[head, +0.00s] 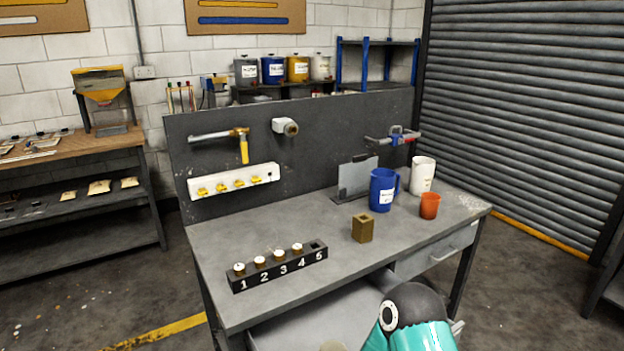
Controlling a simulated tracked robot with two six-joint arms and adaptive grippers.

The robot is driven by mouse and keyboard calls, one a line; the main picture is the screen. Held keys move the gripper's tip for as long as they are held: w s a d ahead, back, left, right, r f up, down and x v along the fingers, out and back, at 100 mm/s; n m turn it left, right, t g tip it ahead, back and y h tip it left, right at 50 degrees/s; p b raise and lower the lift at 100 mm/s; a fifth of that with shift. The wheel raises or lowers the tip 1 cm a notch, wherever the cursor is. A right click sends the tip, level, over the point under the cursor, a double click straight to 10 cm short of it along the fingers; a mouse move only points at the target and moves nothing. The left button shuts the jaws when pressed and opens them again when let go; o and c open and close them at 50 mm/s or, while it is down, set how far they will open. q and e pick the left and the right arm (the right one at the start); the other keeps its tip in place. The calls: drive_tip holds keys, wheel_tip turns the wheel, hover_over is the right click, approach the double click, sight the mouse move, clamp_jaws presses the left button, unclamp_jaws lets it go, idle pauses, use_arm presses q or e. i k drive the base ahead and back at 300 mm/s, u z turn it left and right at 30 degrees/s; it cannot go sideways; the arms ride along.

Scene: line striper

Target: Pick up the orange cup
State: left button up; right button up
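The orange cup (429,206) stands upright on the right part of the grey workbench (330,280), near its right edge. It is just right of a blue jug (383,190) and in front of a white container (422,175). A teal and dark part of one of my arms shows at the bottom, in front of the bench. No gripper fingers can be made out in the head view, so nothing is seen held or touching the cup.
A brass-coloured square block (362,228) stands mid-bench. A black numbered rack (278,268) with several capped pieces lies front left. A drawer (330,325) is pulled out below the front edge. The bench between block and cup is clear.

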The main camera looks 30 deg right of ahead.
sight(430, 202)
drive_tip(key=u, duration=1.45)
drive_tip(key=i, duration=0.1)
drive_tip(key=z, duration=3)
